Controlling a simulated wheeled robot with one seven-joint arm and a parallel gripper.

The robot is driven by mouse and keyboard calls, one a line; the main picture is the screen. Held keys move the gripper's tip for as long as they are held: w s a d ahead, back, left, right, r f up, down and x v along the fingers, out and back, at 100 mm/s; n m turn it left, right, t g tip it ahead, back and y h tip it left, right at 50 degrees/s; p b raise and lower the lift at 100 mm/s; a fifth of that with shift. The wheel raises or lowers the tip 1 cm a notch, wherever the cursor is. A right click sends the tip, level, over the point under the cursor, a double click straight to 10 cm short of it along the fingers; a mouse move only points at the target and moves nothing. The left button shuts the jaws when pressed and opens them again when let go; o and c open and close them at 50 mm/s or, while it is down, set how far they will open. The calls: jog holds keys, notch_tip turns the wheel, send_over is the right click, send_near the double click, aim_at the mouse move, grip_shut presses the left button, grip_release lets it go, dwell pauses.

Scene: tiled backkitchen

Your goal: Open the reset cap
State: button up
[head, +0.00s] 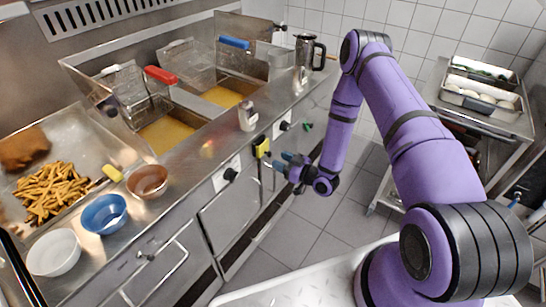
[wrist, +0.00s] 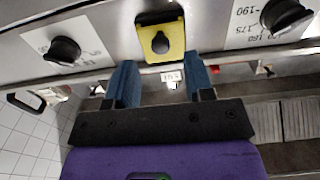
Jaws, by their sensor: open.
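The reset cap (head: 261,147) is a small yellow piece on the steel front panel of the fryer counter. In the wrist view the yellow reset cap (wrist: 161,42) is at the top middle, with a black knob-like shape on it and a dark area above. I cannot tell for sure how far its flap is lifted. My gripper (head: 283,163) is just in front of the panel, close to the yellow piece. In the wrist view my gripper (wrist: 161,68) has its two blue fingers spread, with nothing between them. The fingertips appear just below the cap, one to each side.
Black dials flank the cap: a left dial (wrist: 64,49) and a right dial (wrist: 284,15). The tiled floor (head: 290,238) is clear.

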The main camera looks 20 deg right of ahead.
aim_at(266, 149)
jog(key=shift+x, duration=2)
grip_shut()
